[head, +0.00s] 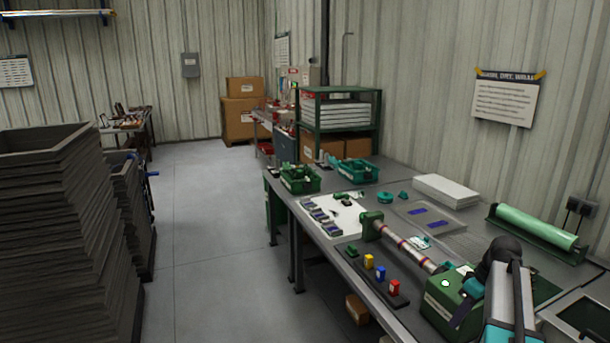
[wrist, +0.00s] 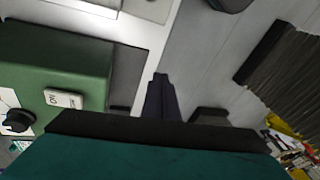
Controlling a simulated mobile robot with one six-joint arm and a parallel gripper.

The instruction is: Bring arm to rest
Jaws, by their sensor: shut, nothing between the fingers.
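My gripper (wrist: 160,78) shows in the wrist view as narrow dark fingers, shut and with nothing between them. The teal wrist body fills the bottom of that view. In the head view my arm is at the lower right, folded over the near end of the workbench (head: 395,262); the fingers cannot be made out there. A green machine box (head: 447,306) is beside the arm, and it also shows in the wrist view (wrist: 60,62), to the left of the fingers and apart from them. It carries a white ON label and a black knob.
A striped rod (head: 405,246) runs from the box to a green block. Coloured blocks (head: 381,273) stand on a dark strip. Green bins (head: 300,179), a white slab (head: 445,191) and a green roll (head: 535,227) are on the bench. Dark stacked frames (head: 65,245) stand left; the aisle floor is clear.

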